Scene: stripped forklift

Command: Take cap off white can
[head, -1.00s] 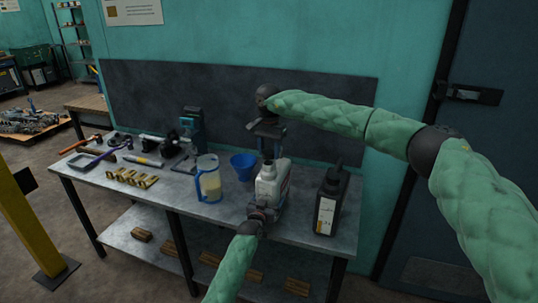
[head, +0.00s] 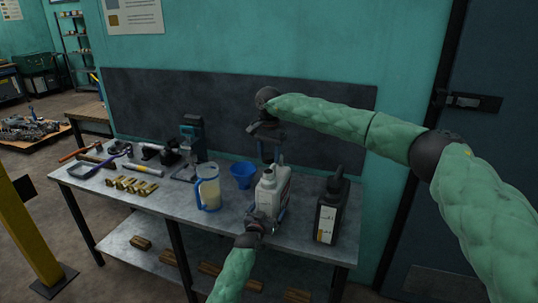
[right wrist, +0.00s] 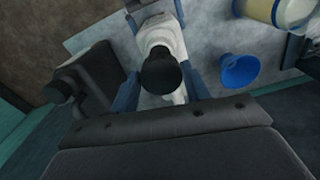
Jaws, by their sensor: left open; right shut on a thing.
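The white can (head: 269,194) stands upright on the metal bench in the head view, and it also shows in the right wrist view (right wrist: 158,32). My right gripper (head: 269,158) is above it, pointing down, and is shut on the black cap (right wrist: 161,72). In the right wrist view the cap sits between my blue fingers, in front of the can's neck. I cannot tell whether cap and neck still touch. My left gripper (head: 265,216) is open at the can's lower front, with its fingers beside the can.
A black bottle (head: 327,212) stands right of the can. Brass pieces (head: 132,187) and tools lie further left on the bench (head: 170,210). A dark board backs the bench.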

